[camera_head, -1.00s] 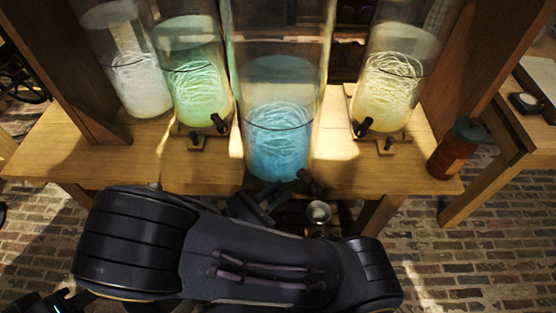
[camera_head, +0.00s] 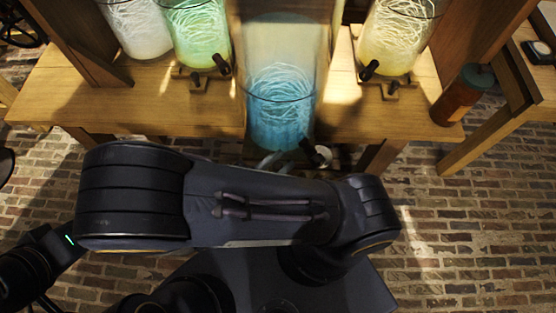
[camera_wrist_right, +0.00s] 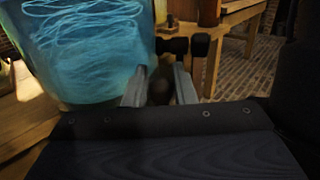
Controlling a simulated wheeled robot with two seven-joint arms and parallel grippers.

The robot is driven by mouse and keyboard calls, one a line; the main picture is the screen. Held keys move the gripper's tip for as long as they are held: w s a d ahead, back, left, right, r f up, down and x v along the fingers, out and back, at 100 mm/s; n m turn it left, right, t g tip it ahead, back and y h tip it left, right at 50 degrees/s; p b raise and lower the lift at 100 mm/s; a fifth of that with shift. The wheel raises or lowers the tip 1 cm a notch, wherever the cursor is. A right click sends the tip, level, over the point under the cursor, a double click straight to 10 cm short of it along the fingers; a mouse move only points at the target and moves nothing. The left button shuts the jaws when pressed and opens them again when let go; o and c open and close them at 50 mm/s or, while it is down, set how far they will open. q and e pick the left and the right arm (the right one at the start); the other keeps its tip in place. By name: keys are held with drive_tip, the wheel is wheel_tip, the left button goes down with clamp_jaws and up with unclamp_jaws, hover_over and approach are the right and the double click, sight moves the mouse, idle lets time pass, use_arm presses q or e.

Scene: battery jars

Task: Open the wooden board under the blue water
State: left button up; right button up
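The blue water jar (camera_head: 279,105) stands in the middle of the wooden table in the head view, with its dark tap (camera_head: 317,154) at the lower right. The jar (camera_wrist_right: 88,45) and black tap (camera_wrist_right: 182,46) also show in the right wrist view. My right gripper (camera_head: 268,160) is just below the jar's front, largely hidden by my arm. In the wrist view its two grey fingers (camera_wrist_right: 160,84) are apart below the tap. A dark brown shape lies between or behind them; I cannot tell if they touch it. The board under the blue jar is not clearly visible.
A green jar (camera_head: 196,35) and a white jar (camera_head: 137,27) stand to the left, a yellow jar (camera_head: 394,38) to the right. A brown bottle (camera_head: 460,97) stands at the table's right end. Brick floor lies in front.

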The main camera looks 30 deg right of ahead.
drive_tip(key=v, duration=0.7)
drive_tip(key=shift+s+a, duration=0.1)
drive_tip(key=shift+a, duration=0.3)
idle(0.5)
